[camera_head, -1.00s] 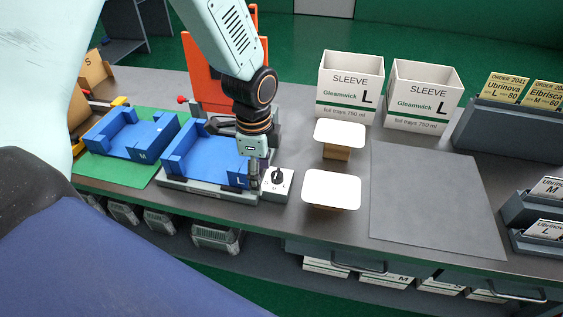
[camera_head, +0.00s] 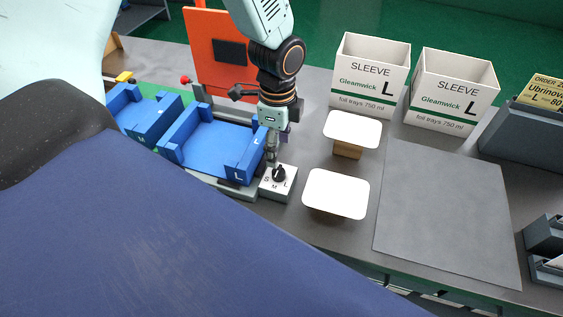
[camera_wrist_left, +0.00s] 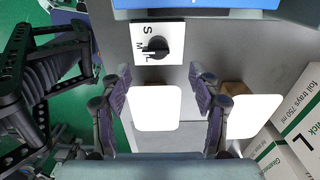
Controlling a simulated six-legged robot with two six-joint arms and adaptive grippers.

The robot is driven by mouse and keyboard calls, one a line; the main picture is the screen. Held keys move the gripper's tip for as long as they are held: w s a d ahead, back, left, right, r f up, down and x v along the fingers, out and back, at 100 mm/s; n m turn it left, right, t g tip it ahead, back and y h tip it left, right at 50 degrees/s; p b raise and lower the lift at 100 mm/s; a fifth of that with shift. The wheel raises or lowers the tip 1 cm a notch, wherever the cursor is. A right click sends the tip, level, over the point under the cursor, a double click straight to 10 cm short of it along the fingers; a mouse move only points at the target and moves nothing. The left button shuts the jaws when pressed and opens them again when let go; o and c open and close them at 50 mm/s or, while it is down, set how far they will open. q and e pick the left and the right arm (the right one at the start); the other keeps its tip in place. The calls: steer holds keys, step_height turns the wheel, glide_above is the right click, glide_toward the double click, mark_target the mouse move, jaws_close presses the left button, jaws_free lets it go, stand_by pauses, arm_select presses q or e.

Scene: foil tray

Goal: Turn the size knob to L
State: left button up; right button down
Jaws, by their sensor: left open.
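The size knob (camera_head: 279,174) is a black dial on a small white box (camera_head: 285,190) marked S, M and L. It also shows in the wrist view as a knob (camera_wrist_left: 158,46) on a white plate, with its lettering on the left. I cannot tell exactly which letter its pointer faces. My left gripper (camera_head: 271,157) points down just behind and above the knob box. In the wrist view its fingers (camera_wrist_left: 160,77) are spread apart with nothing between them, and the knob lies beyond their tips, apart from them. My right gripper is not in view.
A blue L tray fixture (camera_head: 215,150) stands left of the knob box. Two white-topped stands, one nearer (camera_head: 336,190) and one farther (camera_head: 353,130), are at its right. A grey mat (camera_head: 445,215) and SLEEVE L boxes (camera_head: 371,75) lie further right.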

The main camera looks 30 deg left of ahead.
mark_target(278, 170)
arm_select(q)
steer(key=f, duration=0.7)
steer(key=shift+s+f, duration=0.15)
steer(key=shift+s, duration=0.15)
steer(key=shift+s+d, duration=0.15)
steer(key=shift+c, duration=0.5)
steer(key=shift+w, duration=0.2)
steer(key=c, duration=1.1)
